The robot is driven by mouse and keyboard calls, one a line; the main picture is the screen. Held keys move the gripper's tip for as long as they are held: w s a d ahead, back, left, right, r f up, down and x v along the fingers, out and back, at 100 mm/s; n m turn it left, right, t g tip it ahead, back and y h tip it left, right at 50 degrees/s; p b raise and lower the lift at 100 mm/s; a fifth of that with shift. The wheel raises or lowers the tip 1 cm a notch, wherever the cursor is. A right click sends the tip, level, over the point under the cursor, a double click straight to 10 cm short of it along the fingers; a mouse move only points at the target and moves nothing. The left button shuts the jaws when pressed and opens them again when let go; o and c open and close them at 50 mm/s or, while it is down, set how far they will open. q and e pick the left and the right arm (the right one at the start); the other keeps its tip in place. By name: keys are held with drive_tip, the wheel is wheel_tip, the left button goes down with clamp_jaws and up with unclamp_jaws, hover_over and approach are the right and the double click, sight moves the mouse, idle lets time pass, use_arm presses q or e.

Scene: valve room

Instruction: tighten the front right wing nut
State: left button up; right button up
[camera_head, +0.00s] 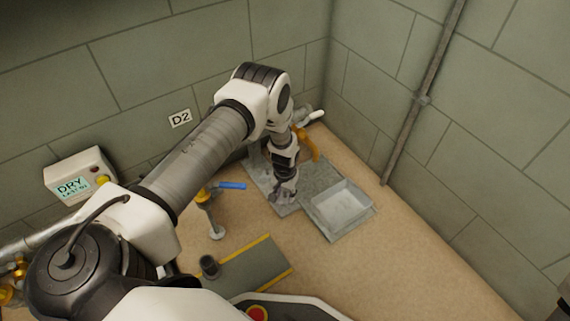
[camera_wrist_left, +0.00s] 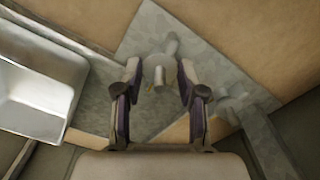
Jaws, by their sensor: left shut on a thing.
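One wing points away from the gripper. A second wing nut (camera_wrist_left: 235,101) stands on the plate (camera_wrist_left: 207,62) to the right of the fingers, apart from them. In the head view the gripper hides the held nut. My right gripper is not in view.
A shallow grey tray (camera_head: 367,211) sits right of the gripper; it also shows at left in the wrist view (camera_wrist_left: 68,66). A blue-handled valve (camera_head: 230,185) stands left. An orange part (camera_head: 307,146) is behind the wrist.

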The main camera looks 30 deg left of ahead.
use_arm(q)
drive_tip(key=shift+m, duration=0.9)
drive_tip(key=o, duration=1.1)
wheel_tip(320, 180, up, 12)
